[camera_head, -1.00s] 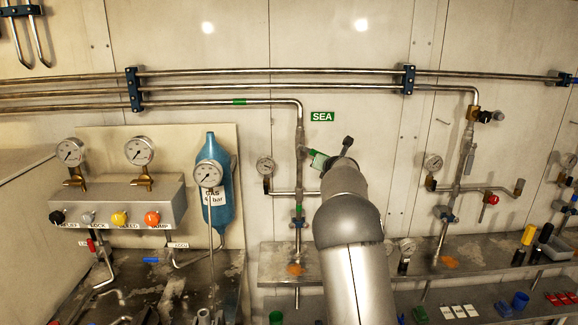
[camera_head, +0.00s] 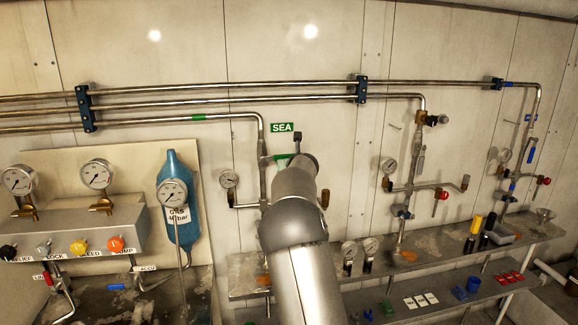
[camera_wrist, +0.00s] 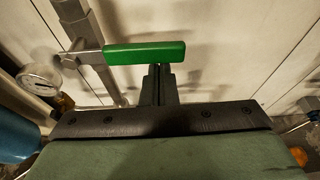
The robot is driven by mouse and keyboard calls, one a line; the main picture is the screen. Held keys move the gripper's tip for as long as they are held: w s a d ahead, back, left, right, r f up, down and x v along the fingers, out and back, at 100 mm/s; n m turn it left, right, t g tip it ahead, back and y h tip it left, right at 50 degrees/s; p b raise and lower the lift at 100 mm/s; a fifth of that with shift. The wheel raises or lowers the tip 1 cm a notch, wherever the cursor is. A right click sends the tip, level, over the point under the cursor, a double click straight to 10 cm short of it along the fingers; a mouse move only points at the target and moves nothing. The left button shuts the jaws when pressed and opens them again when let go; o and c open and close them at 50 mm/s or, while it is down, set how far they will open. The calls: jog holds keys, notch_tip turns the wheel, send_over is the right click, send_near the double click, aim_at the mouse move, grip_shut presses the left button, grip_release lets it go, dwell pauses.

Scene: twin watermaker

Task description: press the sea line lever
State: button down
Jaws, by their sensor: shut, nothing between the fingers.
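The sea line lever has a green handle (camera_wrist: 145,53), which lies level across the wrist view. In the head view, the green handle (camera_head: 280,157) is just below the green SEA sign (camera_head: 282,127), partly hidden behind my arm. My gripper (camera_wrist: 158,72) is shut and empty, its fingertips at the lower edge of the handle near its free end. I cannot tell whether they touch it. In the head view, only a small dark part of my gripper (camera_head: 298,137) shows above my wrist. The lever sits on the vertical sea pipe (camera_head: 262,150).
A pressure gauge (camera_head: 229,180) is left of the sea pipe, and a blue cylinder (camera_head: 179,225) stands farther left. A similar valve pipe (camera_head: 417,155) runs down on the right. A steel shelf (camera_head: 440,258) runs below.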

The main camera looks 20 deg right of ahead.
dwell(0.3)
notch_tip(320, 180, down, 5)
jog(key=b, duration=0.5)
jog(key=r+b+v, duration=0.1)
jog(key=b+v, duration=0.1)
jog(key=v, duration=0.8)
jog(key=shift+r, duration=0.1)
jog(key=s+a+f+m+g+y, duration=0.1)
jog(key=s+a+f+m+g, duration=0.3)
jog(key=s+a+f+m, duration=0.3)
jog(key=s+a+f+m+g+y, duration=0.1)
jog(key=s+a+f+m+g, duration=0.3)
jog(key=s+m, duration=1.1)
jog(key=s+a+f+m+g+y, duration=0.1)
jog(key=s+a+f+m+g, duration=0.4)
jog(key=s, duration=2)
jog(key=a+f+m, duration=0.5)
jog(key=a+m, duration=0.1)
jog(key=a, duration=0.2)
jog(key=shift+a+m, duration=0.15)
jog(key=shift+m, duration=0.25)
